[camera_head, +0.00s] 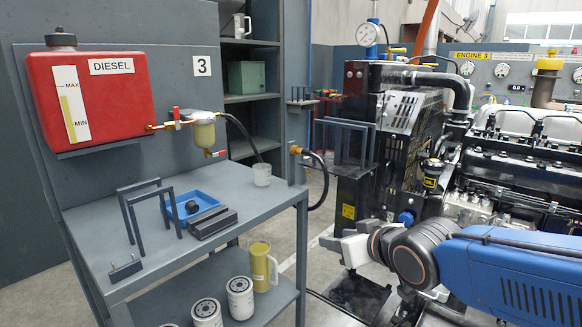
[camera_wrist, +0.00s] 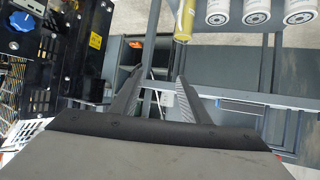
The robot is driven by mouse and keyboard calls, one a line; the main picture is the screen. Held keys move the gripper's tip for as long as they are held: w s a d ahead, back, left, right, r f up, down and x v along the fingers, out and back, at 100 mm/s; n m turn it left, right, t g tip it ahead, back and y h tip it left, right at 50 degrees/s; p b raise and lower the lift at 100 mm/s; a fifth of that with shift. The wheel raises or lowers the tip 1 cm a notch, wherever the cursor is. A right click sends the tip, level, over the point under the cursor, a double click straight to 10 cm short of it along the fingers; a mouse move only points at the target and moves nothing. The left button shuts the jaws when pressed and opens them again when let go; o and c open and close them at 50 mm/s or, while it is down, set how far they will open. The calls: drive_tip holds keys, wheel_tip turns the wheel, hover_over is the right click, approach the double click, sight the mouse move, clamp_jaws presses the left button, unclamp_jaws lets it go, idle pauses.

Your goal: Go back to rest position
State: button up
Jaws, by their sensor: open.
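My gripper (camera_head: 343,246) is at the end of my blue arm at the lower right of the head view, in front of the engine's black radiator end (camera_head: 352,195). In the wrist view the two fingers of my gripper (camera_wrist: 158,90) are spread apart with nothing between them. Below and beyond them show the floor and shelving. The engine (camera_head: 500,160) fills the right of the head view, with my arm in front of its lower part.
A grey bench (camera_head: 150,255) at left carries a blue tray (camera_head: 190,205), metal frames and a small cup (camera_head: 262,174). Its lower shelf holds white filters (camera_head: 240,298) and a yellow jug (camera_head: 261,265). A red diesel tank (camera_head: 95,95) hangs above. Floor shows between bench and engine.

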drive_tip(key=s+d+f+m+g+h, duration=0.2)
drive_tip(key=s+d+f+g, duration=0.1)
drive_tip(key=s+d, duration=0.6)
drive_tip(key=s+d+f+m+g+h, duration=0.3)
drive_tip(key=s+d+f, duration=0.3)
drive_tip(key=s+d, duration=0.3)
drive_tip(key=shift+s, duration=0.5)
